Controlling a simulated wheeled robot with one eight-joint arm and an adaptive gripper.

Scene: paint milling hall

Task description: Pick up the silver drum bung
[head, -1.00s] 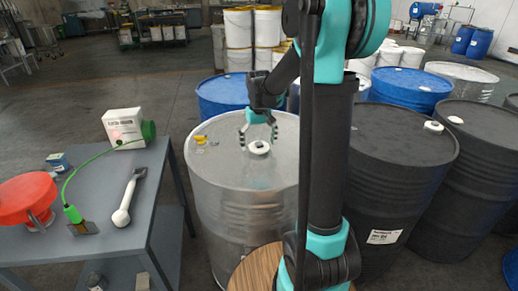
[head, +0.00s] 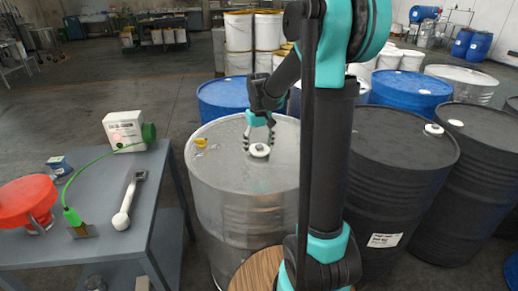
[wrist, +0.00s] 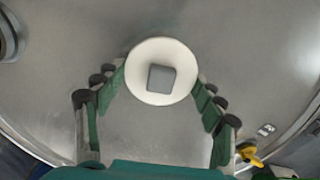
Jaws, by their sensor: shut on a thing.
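The silver drum bung (head: 259,151) is a white round cap with a grey square centre, on or just above the lid of the silver drum (head: 225,170). It also shows in the wrist view (wrist: 161,71), between my fingers. My gripper (head: 260,135) points down from above; its jaws (wrist: 162,92) are closed in on both sides of the cap and hold it by its rim. I cannot tell whether the cap is clear of the lid.
A yellow piece (head: 200,143) lies on the lid's left side. Dark drums (head: 400,160) stand close on the right, blue drums (head: 222,95) behind. A grey table (head: 120,235) at left holds a red object (head: 25,202), a white box (head: 124,128) and tools.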

